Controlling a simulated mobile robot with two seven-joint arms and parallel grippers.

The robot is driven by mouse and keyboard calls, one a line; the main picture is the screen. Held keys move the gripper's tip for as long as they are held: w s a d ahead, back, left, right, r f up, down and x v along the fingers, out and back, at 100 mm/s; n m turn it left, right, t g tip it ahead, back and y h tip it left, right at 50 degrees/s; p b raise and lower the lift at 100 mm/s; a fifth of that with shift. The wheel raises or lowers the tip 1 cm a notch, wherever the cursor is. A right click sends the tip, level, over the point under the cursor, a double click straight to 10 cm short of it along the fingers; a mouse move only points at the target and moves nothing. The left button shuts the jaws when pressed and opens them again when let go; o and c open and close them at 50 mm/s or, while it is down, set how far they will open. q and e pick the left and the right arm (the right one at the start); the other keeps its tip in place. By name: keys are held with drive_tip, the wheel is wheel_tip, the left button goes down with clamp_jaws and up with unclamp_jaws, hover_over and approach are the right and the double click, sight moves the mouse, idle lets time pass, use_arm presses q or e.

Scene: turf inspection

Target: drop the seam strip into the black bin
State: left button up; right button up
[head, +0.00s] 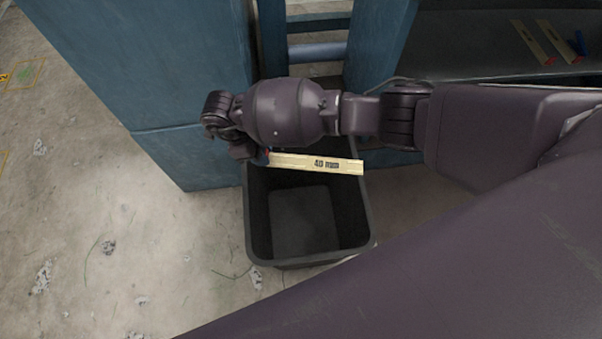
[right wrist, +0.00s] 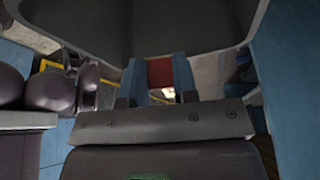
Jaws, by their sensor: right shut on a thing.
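The seam strip (head: 315,163) is a pale wooden-looking strip marked "40 mm". It lies roughly level across the opening of the black bin (head: 258,225), above its back part. My right gripper (head: 262,157) is shut on the strip's left end, with the rest of the strip sticking out to the right. In the right wrist view, a red part (right wrist: 160,72) shows between the blue fingers. The bin stands open on the floor, and the bottom that I can see is bare. My right arm hides part of its back rim. My left gripper is out of view.
Blue posts (head: 160,80) stand behind and to the left of the bin. A dark shelf (head: 470,45) at the upper right carries two more pale strips (head: 528,42) with coloured ends. The floor (head: 120,230) left of the bin is open, with small scraps on it.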

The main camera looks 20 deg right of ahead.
use_arm(q)
drive_tip(key=b, duration=0.3)
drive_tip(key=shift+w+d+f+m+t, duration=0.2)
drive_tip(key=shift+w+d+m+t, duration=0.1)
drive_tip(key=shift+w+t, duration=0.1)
use_arm(e)
wheel_tip(320, 180, down, 6)
drive_tip(key=shift+r, duration=0.1)
